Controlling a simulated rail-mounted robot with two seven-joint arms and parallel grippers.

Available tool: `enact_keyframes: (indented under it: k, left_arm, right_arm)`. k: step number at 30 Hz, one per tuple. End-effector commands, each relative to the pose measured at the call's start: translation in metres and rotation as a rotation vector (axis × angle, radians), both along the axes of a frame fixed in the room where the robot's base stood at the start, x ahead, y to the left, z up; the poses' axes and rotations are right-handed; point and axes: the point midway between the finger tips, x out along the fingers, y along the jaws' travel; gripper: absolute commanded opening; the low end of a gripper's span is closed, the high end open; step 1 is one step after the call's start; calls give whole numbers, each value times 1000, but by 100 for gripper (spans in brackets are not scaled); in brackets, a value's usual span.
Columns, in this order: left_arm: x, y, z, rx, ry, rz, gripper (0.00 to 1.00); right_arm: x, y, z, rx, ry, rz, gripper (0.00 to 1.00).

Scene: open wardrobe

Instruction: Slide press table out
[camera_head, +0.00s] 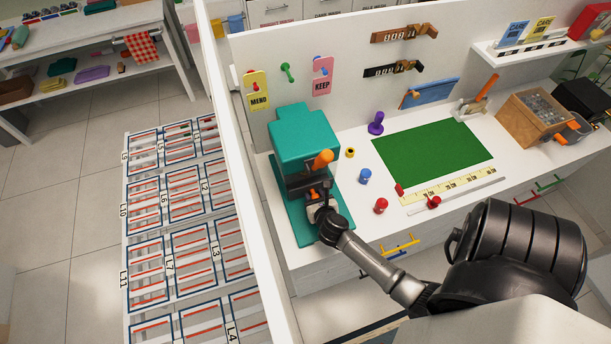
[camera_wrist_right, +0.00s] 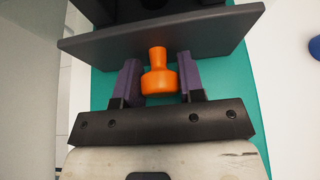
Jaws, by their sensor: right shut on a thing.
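The teal press (camera_head: 303,135) stands at the left end of the white workbench, with an orange handle (camera_head: 322,159) at its front. Its table is a dark plate (camera_wrist_right: 215,32) with an orange knob (camera_wrist_right: 158,78) on its front edge, over the teal base (camera_wrist_right: 240,85). My right gripper (camera_wrist_right: 158,80) has its two fingers on either side of the knob and is shut on it. In the head view the right gripper (camera_head: 314,200) is at the press front, and it hides much of the plate. My left gripper is not in view.
A white partition (camera_head: 245,165) stands close to the left of the press. A green mat (camera_head: 432,153), a blue knob (camera_head: 365,176) and a red knob (camera_head: 381,206) are to the right. My right arm reaches over the bench front, above drawers with coloured handles (camera_head: 400,247).

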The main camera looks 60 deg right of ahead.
Motion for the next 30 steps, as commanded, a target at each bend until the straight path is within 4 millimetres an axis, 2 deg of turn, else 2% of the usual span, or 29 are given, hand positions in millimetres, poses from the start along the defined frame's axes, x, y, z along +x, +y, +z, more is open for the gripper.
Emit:
enact_keyframes:
  k: [1,3,16,30]
  left_arm:
    - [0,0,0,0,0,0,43]
    - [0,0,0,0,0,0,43]
    - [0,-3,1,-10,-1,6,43]
    - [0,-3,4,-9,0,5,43]
  right_arm:
    - [0,0,0,0,0,0,23]
    - [0,0,0,0,0,0,17]
    - [-1,1,0,1,1,0,17]
    - [-25,21,-1,2,1,0,17]
